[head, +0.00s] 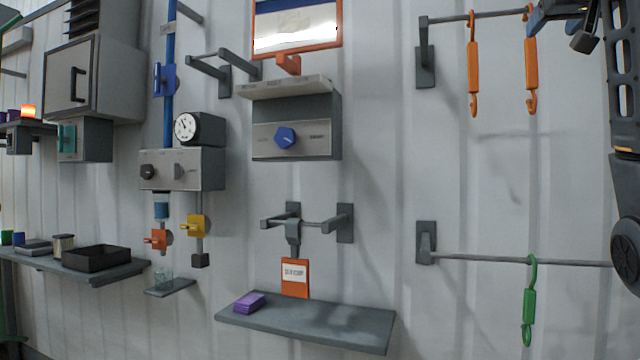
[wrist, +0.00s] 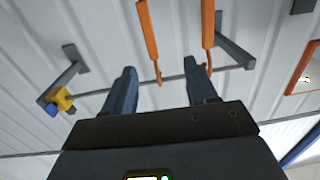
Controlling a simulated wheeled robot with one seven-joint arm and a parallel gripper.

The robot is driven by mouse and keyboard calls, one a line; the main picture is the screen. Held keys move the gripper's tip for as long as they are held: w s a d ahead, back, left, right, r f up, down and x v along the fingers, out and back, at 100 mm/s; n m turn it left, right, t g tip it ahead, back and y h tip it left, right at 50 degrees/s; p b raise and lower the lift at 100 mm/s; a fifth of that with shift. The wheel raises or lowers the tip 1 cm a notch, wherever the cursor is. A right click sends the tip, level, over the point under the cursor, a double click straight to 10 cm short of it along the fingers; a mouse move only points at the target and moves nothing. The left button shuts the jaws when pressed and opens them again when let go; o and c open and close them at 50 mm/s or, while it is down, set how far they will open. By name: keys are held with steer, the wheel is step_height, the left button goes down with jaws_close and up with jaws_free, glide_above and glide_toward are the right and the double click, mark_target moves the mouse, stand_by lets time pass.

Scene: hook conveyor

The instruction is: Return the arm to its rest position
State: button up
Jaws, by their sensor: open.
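My gripper (wrist: 160,72) is open in the wrist view, its two dark blue-grey fingers spread apart with nothing held between them. Two orange hooks reach down from the top of that view: the left one (wrist: 148,35) ends between the fingertips, the right one (wrist: 208,22) near the right finger. I cannot tell whether a finger touches a hook. In the head view, my arm (head: 624,110) stands at the right edge and bends over at the top right, close to the two orange hooks (head: 473,65) and (head: 531,65) hanging on the upper rail (head: 448,19).
A green hook (head: 529,305) hangs on the lower rail (head: 480,259). A shelf (head: 340,322) bears a purple block (head: 249,302). A control box with a blue knob (head: 286,138) juts from the wall. In the wrist view, a yellow-and-blue piece (wrist: 60,100) sits by a left bracket. The wall between shelf and rails is bare.

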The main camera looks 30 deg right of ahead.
steer(key=w+a+f+n+t+y, duration=0.1)
steer(key=w+f, duration=0.4)
steer(key=f, duration=0.4)
steer(key=w+a+f+y, duration=0.1)
steer(key=w+f, duration=0.3)
steer(key=f, duration=0.5)
steer(key=w+a+f+n+t+y, duration=0.1)
steer(key=w+f+y, duration=0.1)
steer(key=w+f, duration=0.5)
steer(key=s+a+f+n+y, duration=0.1)
steer(key=a+f, duration=0.3)
steer(key=f, duration=0.5)
steer(key=s+a+f+t+y, duration=0.1)
steer(key=a+f, duration=0.4)
steer(key=f, duration=0.4)
steer(key=a+f+n+y, duration=0.1)
steer(key=a+f, duration=0.3)
steer(key=f, duration=0.5)
steer(key=s+a+f+n+y, duration=0.2)
steer(key=s+a+f, duration=1.4)
steer(key=s+f, duration=0.1)
steer(key=s+a+n+y, duration=0.1)
steer(key=s+a, duration=0.3)
steer(key=s, duration=0.8)
steer(key=s+a+r+n+y, duration=0.1)
steer(key=s+a+n+y, duration=0.1)
steer(key=s, duration=1)
steer(key=shift+s+a+y, duration=0.3)
steer(key=shift+a+y, duration=0.2)
steer(key=shift+a, duration=0.45)
